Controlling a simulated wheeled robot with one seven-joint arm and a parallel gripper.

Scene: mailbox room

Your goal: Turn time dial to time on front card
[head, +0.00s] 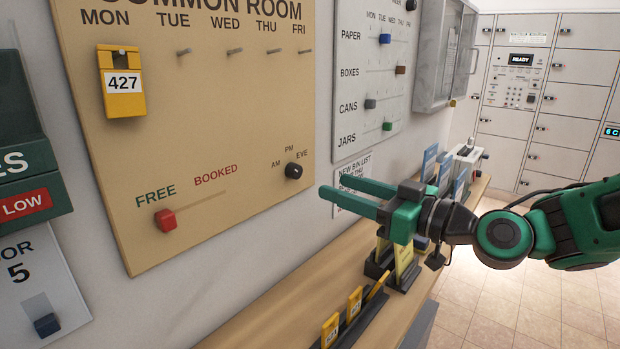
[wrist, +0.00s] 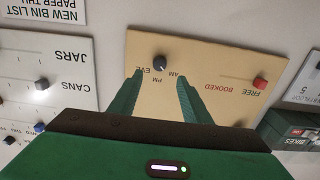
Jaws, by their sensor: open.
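The time dial (head: 293,170) is a small black knob at the lower right of the tan COMMON ROOM board (head: 215,130). AM, PM and EVE are printed around it; I cannot tell clearly which one it points at. My gripper (head: 336,186) is open and empty, just right of the dial and apart from it. In the upside-down wrist view the dial (wrist: 159,62) shows just beyond and between my fingertips (wrist: 160,77). A yellow card (head: 405,262) stands in a black holder on the shelf, partly hidden by my gripper; its writing is unreadable.
A yellow 427 tag (head: 123,84) hangs under MON; the other pegs are bare. A red slider (head: 165,220) sits at the FREE end. More yellow tags (head: 354,303) stand in a rack on the wooden shelf (head: 285,303). A bin board (head: 372,80) hangs to the right.

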